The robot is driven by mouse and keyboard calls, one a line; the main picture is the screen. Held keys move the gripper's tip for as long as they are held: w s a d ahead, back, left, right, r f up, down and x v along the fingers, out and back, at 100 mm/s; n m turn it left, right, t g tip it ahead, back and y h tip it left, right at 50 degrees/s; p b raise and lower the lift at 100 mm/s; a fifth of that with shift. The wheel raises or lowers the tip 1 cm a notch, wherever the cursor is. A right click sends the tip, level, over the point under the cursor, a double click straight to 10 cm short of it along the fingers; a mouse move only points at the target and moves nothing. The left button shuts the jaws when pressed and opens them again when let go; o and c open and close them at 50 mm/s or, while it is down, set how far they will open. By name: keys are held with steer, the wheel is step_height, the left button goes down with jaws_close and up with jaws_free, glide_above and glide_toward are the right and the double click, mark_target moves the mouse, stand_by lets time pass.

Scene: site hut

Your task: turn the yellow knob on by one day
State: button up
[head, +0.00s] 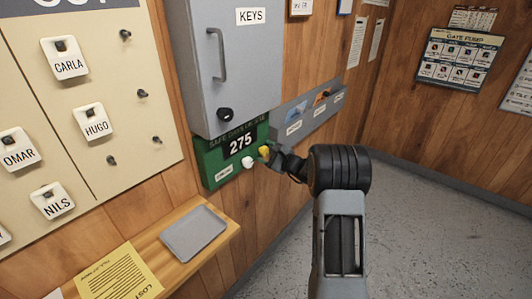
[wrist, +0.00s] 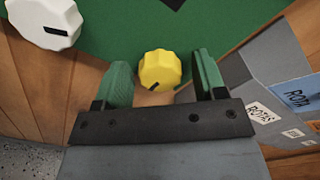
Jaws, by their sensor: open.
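The yellow knob (head: 264,151) sits on the lower right of the green safe-days board (head: 212,160), whose display reads 275. In the wrist view the yellow knob (wrist: 160,69) has a dark pointer mark toward its lower left. My gripper (wrist: 163,80) is open, with one green finger on each side of the knob and a gap at both sides. In the head view my gripper (head: 271,155) is at the board, its fingers partly hidden by the wrist. A white knob (head: 248,161) is left of the yellow one, also in the wrist view (wrist: 44,22).
A grey KEYS cabinet (head: 222,70) hangs just above the board. Grey wall pockets (head: 308,112) are close on the right. A wooden shelf (head: 150,240) with a grey tray (head: 193,232) is below left. The floor at right is clear.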

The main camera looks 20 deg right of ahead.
steer(key=c, duration=0.9)
steer(key=m, duration=0.3)
steer(key=shift+m+b, duration=0.3)
steer(key=shift+m, duration=1.6)
steer(key=shift+a+f, duration=0.1)
